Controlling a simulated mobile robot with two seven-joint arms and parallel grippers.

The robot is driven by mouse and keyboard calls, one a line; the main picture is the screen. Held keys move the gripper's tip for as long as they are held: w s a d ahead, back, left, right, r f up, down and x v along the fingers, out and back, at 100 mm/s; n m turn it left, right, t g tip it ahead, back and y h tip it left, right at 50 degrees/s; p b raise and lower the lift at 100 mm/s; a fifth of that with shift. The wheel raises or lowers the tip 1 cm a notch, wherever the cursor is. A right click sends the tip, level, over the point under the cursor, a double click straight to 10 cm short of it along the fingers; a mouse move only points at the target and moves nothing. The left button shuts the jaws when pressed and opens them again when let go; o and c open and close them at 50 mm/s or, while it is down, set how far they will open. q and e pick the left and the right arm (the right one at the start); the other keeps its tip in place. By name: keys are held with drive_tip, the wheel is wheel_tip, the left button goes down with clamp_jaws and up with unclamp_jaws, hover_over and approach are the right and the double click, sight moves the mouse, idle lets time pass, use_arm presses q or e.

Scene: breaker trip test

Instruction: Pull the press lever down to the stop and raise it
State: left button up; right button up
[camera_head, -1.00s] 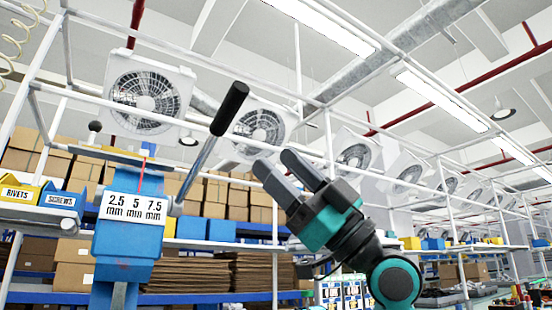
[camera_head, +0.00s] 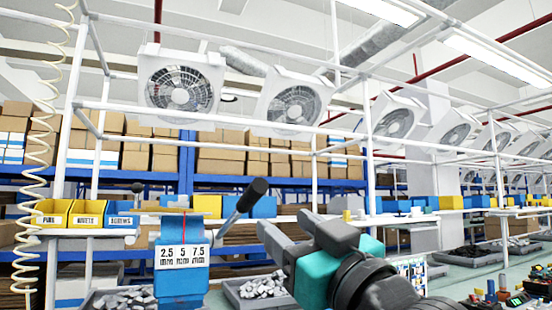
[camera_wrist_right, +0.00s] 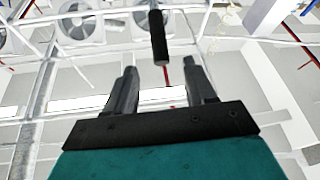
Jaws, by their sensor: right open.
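The press (camera_head: 182,270) is a blue body with a white label reading 2.5, 5 and 7.5 mm, at the lower left of the head view. Its lever slants up to the right from the body and ends in a black grip (camera_head: 252,194). My right gripper (camera_head: 283,226) is open and empty, just right of and below the grip in the head view. In the right wrist view the black grip (camera_wrist_right: 159,38) hangs in line with the gap between my open fingers (camera_wrist_right: 160,68), seemingly beyond their tips. My left gripper is not in view.
Yellow and blue labelled bins (camera_head: 88,214) stand left of the press. Grey trays of metal parts (camera_head: 262,287) stand at both sides of it. A white rack frame, fans and shelves of cardboard boxes (camera_head: 225,160) fill the back.

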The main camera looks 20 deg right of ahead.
sight(257, 201)
drive_tip(key=shift+h, duration=0.3)
drive_tip(key=p+x, duration=0.2)
drive_tip(key=x, duration=1.1)
drive_tip(key=shift+c, duration=0.4)
drive_tip(key=shift+f, duration=0.1)
clamp_jaws()
